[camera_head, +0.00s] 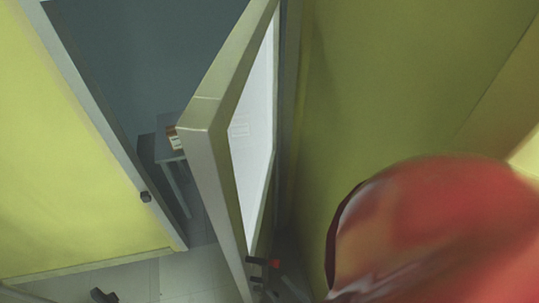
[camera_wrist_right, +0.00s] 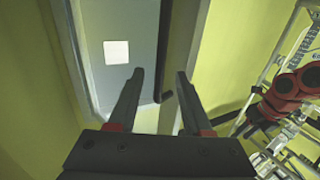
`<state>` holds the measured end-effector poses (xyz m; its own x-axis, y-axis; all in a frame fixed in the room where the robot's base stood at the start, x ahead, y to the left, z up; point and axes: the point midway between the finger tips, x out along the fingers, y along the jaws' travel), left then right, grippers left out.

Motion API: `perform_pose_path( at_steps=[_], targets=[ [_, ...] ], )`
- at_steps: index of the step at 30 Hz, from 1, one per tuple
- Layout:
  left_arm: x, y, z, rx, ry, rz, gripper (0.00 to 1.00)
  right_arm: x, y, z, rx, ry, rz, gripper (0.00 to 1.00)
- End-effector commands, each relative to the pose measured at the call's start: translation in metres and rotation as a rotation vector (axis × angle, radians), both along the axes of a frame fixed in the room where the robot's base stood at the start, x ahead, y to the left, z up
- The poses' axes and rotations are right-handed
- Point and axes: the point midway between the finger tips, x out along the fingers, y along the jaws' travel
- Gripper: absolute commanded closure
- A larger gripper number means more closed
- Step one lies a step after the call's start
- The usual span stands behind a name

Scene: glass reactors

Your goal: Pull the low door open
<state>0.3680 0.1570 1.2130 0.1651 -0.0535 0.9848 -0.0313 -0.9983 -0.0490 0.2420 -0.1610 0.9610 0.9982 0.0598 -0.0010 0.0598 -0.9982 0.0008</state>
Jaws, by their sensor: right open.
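The door (camera_head: 205,130) stands ajar in the middle of the head view, its pale edge towards me and a white panel on its right face. A grey door panel with a white square (camera_wrist_right: 117,52) also shows in the right wrist view. My right gripper (camera_head: 264,268) is low beside the door's lower edge, partly cut off by the frame. In the right wrist view its two dark fingers (camera_wrist_right: 158,76) are spread apart, with nothing clearly held between them. Contact with the door cannot be told. My left gripper is not identifiable.
A small grey table (camera_head: 170,152) with a little object is inside. A green wall (camera_head: 390,90) is close on the right. A metal rack (camera_wrist_right: 285,60) stands right in the wrist view.

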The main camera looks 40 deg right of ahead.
Motion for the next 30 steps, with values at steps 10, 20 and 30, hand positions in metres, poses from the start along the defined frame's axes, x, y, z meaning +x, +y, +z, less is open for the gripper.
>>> perform_pose_path(
  at_steps=[10,20,30],
  targets=[
    [0.0,0.0,0.003,0.0,0.0,0.0,0.5,-0.084,-0.005,0.0,0.001,0.004,0.002,0.5],
    [0.0,0.0,0.005,0.0,0.0,0.0,0.5,-0.105,-0.006,0.0,0.001,0.0,0.0,0.5],
    [0.0,0.0,0.005,0.0,0.0,0.0,0.5,-0.105,-0.006,0.0,0.0,0.0,0.0,0.5]
  ],
)
